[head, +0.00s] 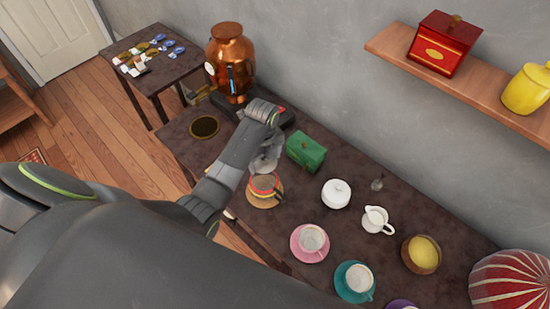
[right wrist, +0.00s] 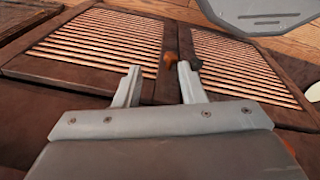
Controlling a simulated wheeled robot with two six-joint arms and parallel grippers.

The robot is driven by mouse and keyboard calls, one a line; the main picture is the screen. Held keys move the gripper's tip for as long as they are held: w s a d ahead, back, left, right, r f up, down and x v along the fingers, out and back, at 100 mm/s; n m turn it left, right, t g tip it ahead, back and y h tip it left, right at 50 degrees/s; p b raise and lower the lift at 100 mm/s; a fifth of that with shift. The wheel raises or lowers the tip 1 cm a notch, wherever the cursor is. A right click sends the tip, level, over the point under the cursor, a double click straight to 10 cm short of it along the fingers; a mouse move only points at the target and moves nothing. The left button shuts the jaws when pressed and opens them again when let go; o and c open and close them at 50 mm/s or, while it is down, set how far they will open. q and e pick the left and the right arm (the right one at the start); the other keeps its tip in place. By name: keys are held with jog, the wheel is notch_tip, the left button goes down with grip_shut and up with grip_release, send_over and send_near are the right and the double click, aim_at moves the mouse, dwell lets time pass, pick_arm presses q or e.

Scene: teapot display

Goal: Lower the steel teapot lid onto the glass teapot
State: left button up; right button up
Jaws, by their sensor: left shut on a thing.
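My left gripper (head: 267,160) points down over the table, just above a small round pot with red, yellow and dark bands (head: 265,184). This pot sits on a round wooden mat (head: 261,202) and appears to be the glass teapot. The left gripper is shut on a small grey thing, apparently the steel teapot lid, which the fingers and wrist mostly hide. I cannot tell whether the lid touches the pot. My right gripper (right wrist: 158,88) is open and empty in the right wrist view, in front of slatted cabinet doors (right wrist: 100,45).
A green box (head: 306,153) stands close right of the left gripper, with a white sugar bowl (head: 336,194) and white jug (head: 375,220) further right. A pink saucer (head: 297,252) with a cup is nearer. A copper urn (head: 231,60) stands behind.

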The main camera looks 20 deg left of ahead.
pick_arm(q)
jog(key=shift+w+a+r, duration=0.1)
jog(key=shift+a+r, duration=0.05)
jog(key=shift+r, duration=0.05)
jog(key=shift+f, duration=2.45)
pick_arm(e)
jog(key=shift+s+r, duration=0.2)
jog(key=shift+s, duration=0.45)
jog(key=shift+s, duration=0.15)
pick_arm(q)
jog(key=shift+f, duration=0.1)
pick_arm(e)
jog(key=shift+f, duration=0.1)
pick_arm(q)
notch_tip(320, 180, down, 3)
jog(key=shift+r+b, duration=0.1)
jog(key=shift+b, duration=0.85)
pick_arm(e)
jog(key=shift+f, duration=0.85)
